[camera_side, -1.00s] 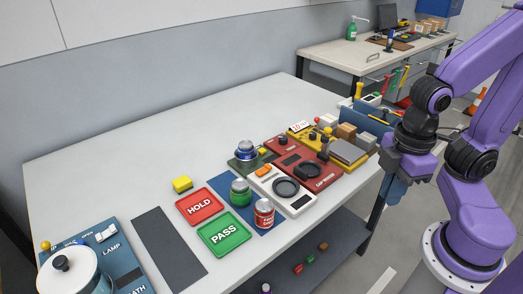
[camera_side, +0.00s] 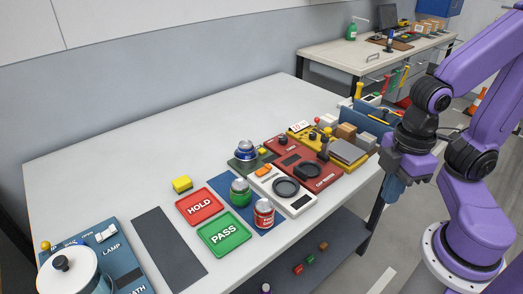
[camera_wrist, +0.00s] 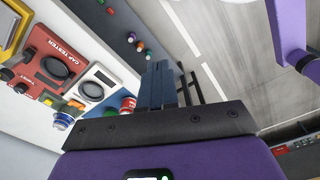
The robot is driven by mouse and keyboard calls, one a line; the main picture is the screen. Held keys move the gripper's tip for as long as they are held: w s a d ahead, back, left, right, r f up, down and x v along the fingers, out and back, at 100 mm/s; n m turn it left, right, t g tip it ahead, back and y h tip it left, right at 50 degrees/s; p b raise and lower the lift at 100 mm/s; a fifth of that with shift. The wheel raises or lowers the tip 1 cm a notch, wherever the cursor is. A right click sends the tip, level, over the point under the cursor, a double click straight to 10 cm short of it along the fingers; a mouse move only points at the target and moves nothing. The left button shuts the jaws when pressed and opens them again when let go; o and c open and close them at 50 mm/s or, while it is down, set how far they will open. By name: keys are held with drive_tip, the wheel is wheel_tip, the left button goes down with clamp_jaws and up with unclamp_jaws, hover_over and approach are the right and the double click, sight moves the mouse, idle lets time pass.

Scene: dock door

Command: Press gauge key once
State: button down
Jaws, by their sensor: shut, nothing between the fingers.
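No key is legibly marked as the gauge key. A white unit (camera_side: 302,206) carries a dark round pad and a small orange key (camera_side: 263,171); it also shows in the wrist view (camera_wrist: 104,74). A yellow unit (camera_side: 297,133) with a small white numbered display stands behind the red cap tester (camera_side: 324,178). I cannot tell which unit is the gauge. My gripper (camera_side: 394,200) is shut and empty, pointing down beyond the table's right edge, apart from all the units. Its fingers show together in the wrist view (camera_wrist: 160,72).
A red-and-white can (camera_side: 264,213), a green can (camera_side: 240,192) and a blue can (camera_side: 246,150) stand near the white unit. Boxes and a grey block (camera_side: 347,152) crowd the table's right end. The table's back left (camera_side: 130,155) is clear.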

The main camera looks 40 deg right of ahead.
idle(0.8)
drive_tip(key=w+a+m+t+y, duration=0.1)
drive_tip(key=w+a+m+y, duration=0.1)
drive_tip(key=w+a+m, duration=0.5)
drive_tip(key=m+t+h, duration=0.1)
drive_tip(key=m+t, duration=0.7)
drive_tip(key=m, duration=0.6)
hover_over(264, 151)
wheel_tip(264, 151, down, 5)
drive_tip(key=shift+f, duration=0.2)
drive_tip(key=shift+f+n, duration=0.1)
drive_tip(key=shift+n, duration=0.2)
drive_tip(key=shift+f, duration=4.3)
drive_tip(key=shift+f, duration=0.15)
drive_tip(key=shift+f, duration=0.3)
